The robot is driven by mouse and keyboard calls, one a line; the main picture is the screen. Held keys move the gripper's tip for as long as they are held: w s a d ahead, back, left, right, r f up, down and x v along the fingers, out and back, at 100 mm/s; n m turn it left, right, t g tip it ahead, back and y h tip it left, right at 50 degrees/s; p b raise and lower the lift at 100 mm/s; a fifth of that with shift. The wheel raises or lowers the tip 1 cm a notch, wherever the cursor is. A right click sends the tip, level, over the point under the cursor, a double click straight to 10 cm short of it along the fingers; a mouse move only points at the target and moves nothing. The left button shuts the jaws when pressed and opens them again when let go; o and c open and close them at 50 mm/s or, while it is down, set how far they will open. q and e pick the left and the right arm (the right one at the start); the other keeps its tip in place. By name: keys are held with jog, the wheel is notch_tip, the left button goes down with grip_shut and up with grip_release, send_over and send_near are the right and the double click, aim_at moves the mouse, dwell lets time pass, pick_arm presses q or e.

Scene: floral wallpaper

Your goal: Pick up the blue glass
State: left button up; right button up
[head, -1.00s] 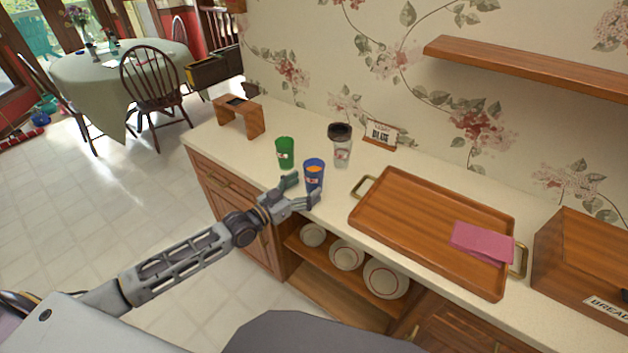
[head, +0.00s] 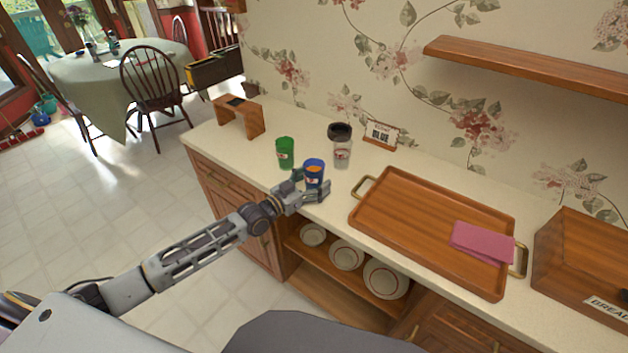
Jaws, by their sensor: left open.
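The blue glass (head: 314,170) stands upright on the cream counter in the head view, with something orange inside its rim. My left gripper (head: 312,183) is open at the counter's front edge, with one finger on each side of the glass. The fingers hide part of the glass's lower body, and I cannot tell whether they touch it. My right gripper is not in view.
A green glass (head: 285,153) stands just left of the blue glass. A wooden tray (head: 400,200) with a pink cloth (head: 482,243) lies to the right.

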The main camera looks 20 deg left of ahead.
pick_arm(q)
jog(key=shift+c, duration=0.5)
jog(key=c, duration=1.3)
jog(key=shift+r, duration=0.1)
notch_tip(320, 180, up, 10)
jog(key=shift+p, duration=0.4)
